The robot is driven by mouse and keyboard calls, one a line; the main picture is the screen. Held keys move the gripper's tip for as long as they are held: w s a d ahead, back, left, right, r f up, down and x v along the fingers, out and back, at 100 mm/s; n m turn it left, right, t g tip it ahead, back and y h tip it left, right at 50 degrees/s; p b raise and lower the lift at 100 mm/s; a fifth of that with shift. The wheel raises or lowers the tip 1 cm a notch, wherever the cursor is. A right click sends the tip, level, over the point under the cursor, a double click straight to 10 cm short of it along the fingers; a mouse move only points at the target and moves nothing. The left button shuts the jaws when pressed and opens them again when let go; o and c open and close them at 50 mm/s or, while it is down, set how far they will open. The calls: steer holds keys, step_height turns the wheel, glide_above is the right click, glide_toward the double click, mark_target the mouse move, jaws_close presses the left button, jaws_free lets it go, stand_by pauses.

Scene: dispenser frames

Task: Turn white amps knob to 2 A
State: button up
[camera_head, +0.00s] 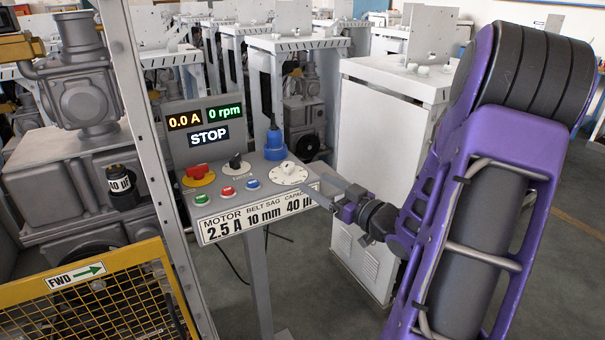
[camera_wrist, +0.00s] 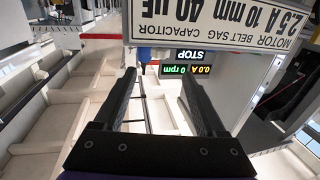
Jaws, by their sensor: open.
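The white amps knob (camera_head: 289,172) is a round white dial on the right side of the sloped control panel (camera_head: 246,190). Its scale and pointer are too small to read. My gripper (camera_head: 317,185) is open and empty, just right of the panel's edge, with its fingers pointing left toward the knob and apart from it. In the wrist view my gripper (camera_wrist: 158,78) shows two dark, spread fingers with nothing between them. The wrist picture is upside down, and I cannot make out the white knob there. The display (camera_head: 205,125) reads 0.0 A, 0 rpm and STOP.
The panel also has a red switch on yellow (camera_head: 198,174), a black knob (camera_head: 236,162), several push buttons and a blue plug (camera_head: 275,145). Its label (camera_head: 259,216) reads 2.5 A, 10 mm, 40 µF. A white cabinet (camera_head: 386,160) stands behind; a yellow guard (camera_head: 100,295) is front left.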

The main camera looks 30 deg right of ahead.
steer(key=shift+v, duration=1.5)
